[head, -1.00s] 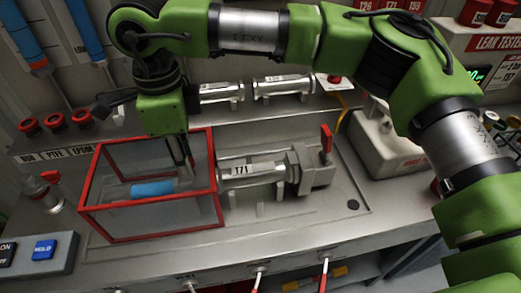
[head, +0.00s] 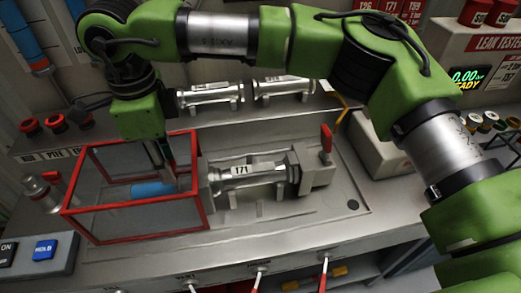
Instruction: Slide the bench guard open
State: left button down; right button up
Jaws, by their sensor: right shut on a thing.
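The bench guard (head: 199,166) is a clear box with a red frame on the left of the bench. My right gripper (head: 164,168) reaches in from above and is shut on the guard near its right end; the exact grip point is hard to make out. A blue cylinder (head: 153,189) shows through the clear panels. A metal tube labelled 171 (head: 245,171) lies just right of the guard, between a grey block (head: 212,178) on its left and a clamp with a red lever (head: 317,166). My left gripper is not in view.
Two metal tubes (head: 210,94) rest on the shelf behind. A small red-handled valve (head: 41,190) stands close to the guard's left side. A control box with a blue HOLD button (head: 45,250) is at the front left. A leak tester (head: 470,75) stands at the right.

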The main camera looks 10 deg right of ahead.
jog(key=shift+a, duration=0.15)
jog(key=shift+a, duration=1.1)
jog(key=o, duration=0.9)
notch_tip(320, 180, up, 8)
jog(key=p, duration=0.5)
jog(key=shift+f, duration=0.25)
jog(key=shift+s+f, duration=0.1)
jog(key=shift+s, duration=0.05)
